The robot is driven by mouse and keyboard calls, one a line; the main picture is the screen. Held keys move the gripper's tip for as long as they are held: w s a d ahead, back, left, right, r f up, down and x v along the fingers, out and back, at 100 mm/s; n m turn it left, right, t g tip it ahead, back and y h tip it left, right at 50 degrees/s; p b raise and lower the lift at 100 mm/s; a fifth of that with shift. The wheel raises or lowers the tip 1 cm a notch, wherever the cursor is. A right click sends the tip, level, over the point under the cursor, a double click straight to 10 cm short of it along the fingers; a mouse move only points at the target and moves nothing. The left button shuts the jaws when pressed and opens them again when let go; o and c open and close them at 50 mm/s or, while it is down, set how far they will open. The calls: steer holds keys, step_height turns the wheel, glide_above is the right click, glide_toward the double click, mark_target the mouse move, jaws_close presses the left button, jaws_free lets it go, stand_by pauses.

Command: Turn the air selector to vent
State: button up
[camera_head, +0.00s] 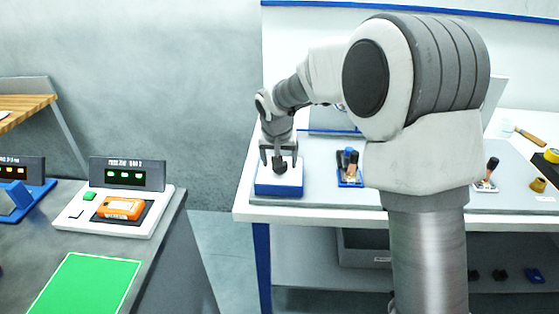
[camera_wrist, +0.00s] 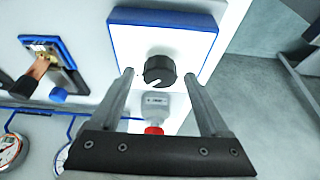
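The air selector is a black round knob (camera_wrist: 159,71) with a white pointer mark on its lower left edge in the wrist view. It sits on a white box with a blue edge (camera_wrist: 165,18); in the head view the box (camera_head: 278,189) stands at the table's left end. My gripper (camera_wrist: 158,75) is open, with one finger on each side of the knob and gaps between. In the head view my gripper (camera_head: 279,164) points down over the knob. A grey fitting with a red part (camera_wrist: 153,130) shows between the fingers. No position lettering is readable.
A blue-based lever fixture (camera_head: 349,168) stands right of the box, and another lever (camera_head: 487,174) farther right. Gauges (camera_wrist: 10,150) lie at the wrist view's lower left. A separate bench with an orange device (camera_head: 121,208) is at left, across a floor gap.

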steer(key=p+v, duration=0.1)
steer(key=v, duration=1.6)
steer(key=shift+s+r, duration=0.15)
steer(key=s+d+r+p, duration=0.1)
steer(key=s+d+r, duration=0.3)
steer(key=s+d, duration=0.65)
steer(key=s+d+f, duration=0.2)
steer(key=s+d, duration=0.1)
steer(key=s, duration=0.5)
steer(key=s+d+f+t+p, duration=0.1)
steer(key=s+d+f, duration=0.1)
steer(key=s, duration=0.6)
steer(key=shift+d+f+n, duration=0.2)
steer(key=shift+d+n, duration=0.1)
steer(key=shift+d, duration=0.4)
steer(key=shift+d, duration=0.1)
